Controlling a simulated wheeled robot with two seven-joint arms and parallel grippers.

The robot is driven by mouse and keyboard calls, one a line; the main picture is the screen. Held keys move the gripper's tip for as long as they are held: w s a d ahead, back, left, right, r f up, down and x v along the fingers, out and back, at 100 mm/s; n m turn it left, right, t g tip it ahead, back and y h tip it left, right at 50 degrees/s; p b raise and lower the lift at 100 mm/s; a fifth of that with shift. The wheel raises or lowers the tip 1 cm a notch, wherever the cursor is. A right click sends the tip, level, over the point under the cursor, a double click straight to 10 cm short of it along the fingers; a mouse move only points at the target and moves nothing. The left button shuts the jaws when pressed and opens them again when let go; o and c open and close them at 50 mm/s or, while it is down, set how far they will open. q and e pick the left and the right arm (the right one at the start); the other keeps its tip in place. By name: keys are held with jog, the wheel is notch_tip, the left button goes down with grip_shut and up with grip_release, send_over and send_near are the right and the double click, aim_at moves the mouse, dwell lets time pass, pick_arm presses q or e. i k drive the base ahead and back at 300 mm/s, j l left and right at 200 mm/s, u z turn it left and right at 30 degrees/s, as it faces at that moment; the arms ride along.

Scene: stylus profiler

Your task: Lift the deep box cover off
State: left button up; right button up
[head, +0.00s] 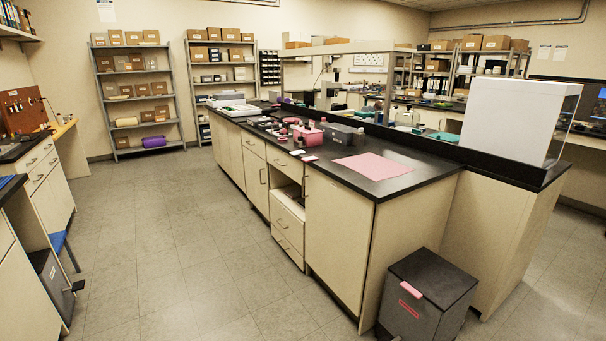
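A tall white box-shaped cover (508,122) stands upright on the raised dark ledge at the right end of the island bench. Its right side looks clear, like a transparent panel. I cannot tell what is under or inside it. Neither of my grippers is in view, and nothing is seen touching the cover.
The island bench (430,168) has a pink mat (373,166) near its front end. A pink box (307,134), a grey box (343,134) and small items stand farther back. A dark bin (428,295) with a pink handle is on the floor. The left aisle is clear.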

aim_at(308, 130)
jog(key=i+u, duration=0.2)
jog(key=i, duration=0.55)
jog(key=i+u, duration=0.15)
jog(key=i, duration=0.55)
jog(key=i+l+u, duration=0.2)
jog(key=i, duration=0.55)
jog(key=i+j+z, duration=0.2)
jog(key=i, duration=0.45)
jog(key=i+z, duration=0.2)
jog(key=i, duration=0.5)
jog(key=i+z, duration=0.6)
jog(key=k+l, duration=0.1)
jog(key=l, duration=0.15)
jog(key=k+l, duration=0.1)
jog(key=l, duration=0.1)
